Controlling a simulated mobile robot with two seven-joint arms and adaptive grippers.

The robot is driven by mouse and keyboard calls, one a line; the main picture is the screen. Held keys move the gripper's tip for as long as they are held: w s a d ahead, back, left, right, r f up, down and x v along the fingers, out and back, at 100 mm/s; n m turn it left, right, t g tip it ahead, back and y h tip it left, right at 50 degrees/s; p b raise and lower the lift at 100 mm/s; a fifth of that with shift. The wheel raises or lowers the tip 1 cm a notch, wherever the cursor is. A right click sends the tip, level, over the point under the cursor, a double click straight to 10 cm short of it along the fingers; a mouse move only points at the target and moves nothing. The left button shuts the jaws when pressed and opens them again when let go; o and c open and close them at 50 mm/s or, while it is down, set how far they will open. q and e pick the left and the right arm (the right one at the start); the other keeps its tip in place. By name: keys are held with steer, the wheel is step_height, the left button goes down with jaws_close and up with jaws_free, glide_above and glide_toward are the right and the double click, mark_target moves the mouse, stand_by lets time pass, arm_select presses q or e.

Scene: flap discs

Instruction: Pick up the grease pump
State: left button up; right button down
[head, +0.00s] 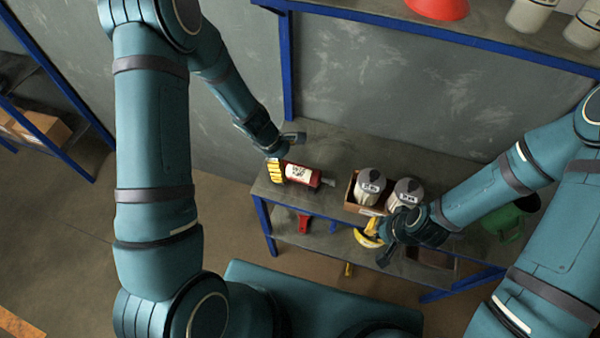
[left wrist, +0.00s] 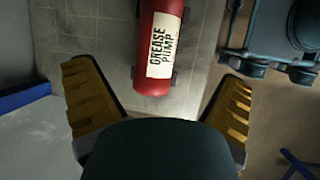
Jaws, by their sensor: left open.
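The grease pump (head: 303,175) is a red cylinder with a white label. It lies on the workbench top at its left part, with a grey end to the right. My left gripper (head: 275,171) is at the pump's left end in the head view. In the left wrist view the yellow fingers are spread wide, and the pump (left wrist: 158,50) lies ahead between them, with its near end just past the palm. I see no finger closed on it. My right gripper (head: 371,232) hangs at the bench's front edge, in front of the box; its finger gap is unclear.
A cardboard box (head: 352,199) with grey-white canisters (head: 371,184) stands right of the pump. A green container (head: 510,218) is at the right, partly behind my right arm. An upper shelf (head: 480,44) overhangs the bench's back. A red object (head: 304,223) is on the lower shelf.

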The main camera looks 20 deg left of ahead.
mark_target(295, 168)
arm_select(q)
steer(key=x, duration=0.3)
steer(key=shift+f, duration=0.1)
steer(key=x, duration=0.1)
steer(key=b+x, duration=0.1)
steer(key=x, duration=0.2)
steer(key=shift+w+a+f, duration=0.2)
steer(key=shift+w+f, duration=0.05)
steer(key=shift+f, duration=0.15)
steer(key=shift+w+d+f+b, duration=0.1)
steer(key=shift+d+f+b, duration=0.1)
steer(key=shift+f+b, duration=0.1)
steer(key=shift+r, duration=0.1)
steer(key=c, duration=1.4)
